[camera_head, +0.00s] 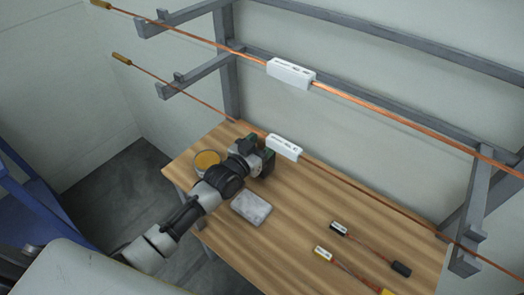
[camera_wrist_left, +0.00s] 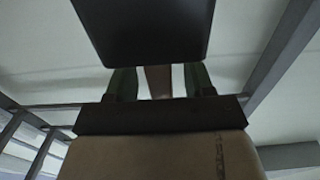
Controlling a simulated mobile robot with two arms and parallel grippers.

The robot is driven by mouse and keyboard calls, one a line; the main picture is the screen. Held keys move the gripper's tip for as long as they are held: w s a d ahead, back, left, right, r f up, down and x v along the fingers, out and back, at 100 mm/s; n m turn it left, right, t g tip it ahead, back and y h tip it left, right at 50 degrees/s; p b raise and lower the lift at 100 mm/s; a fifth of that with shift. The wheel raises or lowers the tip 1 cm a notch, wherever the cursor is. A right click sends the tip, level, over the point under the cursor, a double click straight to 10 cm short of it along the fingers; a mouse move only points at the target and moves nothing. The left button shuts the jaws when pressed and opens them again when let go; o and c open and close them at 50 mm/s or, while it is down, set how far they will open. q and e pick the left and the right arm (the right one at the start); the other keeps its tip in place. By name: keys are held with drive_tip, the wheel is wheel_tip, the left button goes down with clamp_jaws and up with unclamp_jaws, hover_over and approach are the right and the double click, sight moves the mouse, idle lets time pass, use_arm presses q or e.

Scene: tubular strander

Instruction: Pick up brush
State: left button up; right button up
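My left gripper (camera_head: 262,153) is over the back left of the table, beside a bowl. Its two dark green-tipped fingers stand apart. In the left wrist view, the fingers (camera_wrist_left: 158,82) have a narrow brown strip (camera_wrist_left: 158,80) between them, with light gaps on both sides. I cannot tell if this strip is the brush. A dark block (camera_wrist_left: 145,28) covers the upper middle of that view. No brush is clearly recognisable in the head view; the gripper may hide it. My right gripper is not in view.
The wooden table (camera_head: 290,235) holds a bowl of amber stuff (camera_head: 206,160), a grey slab (camera_head: 251,208), and black-ended (camera_head: 370,249) and yellow-ended (camera_head: 352,272) wire pieces. Copper cables with white blocks (camera_head: 291,73) (camera_head: 283,147) run above on a grey frame (camera_head: 228,70). The table's middle is clear.

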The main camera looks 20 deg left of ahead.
use_arm(q)
clamp_jaws()
wheel_tip(320, 180, up, 10)
drive_tip(key=shift+b, duration=0.4)
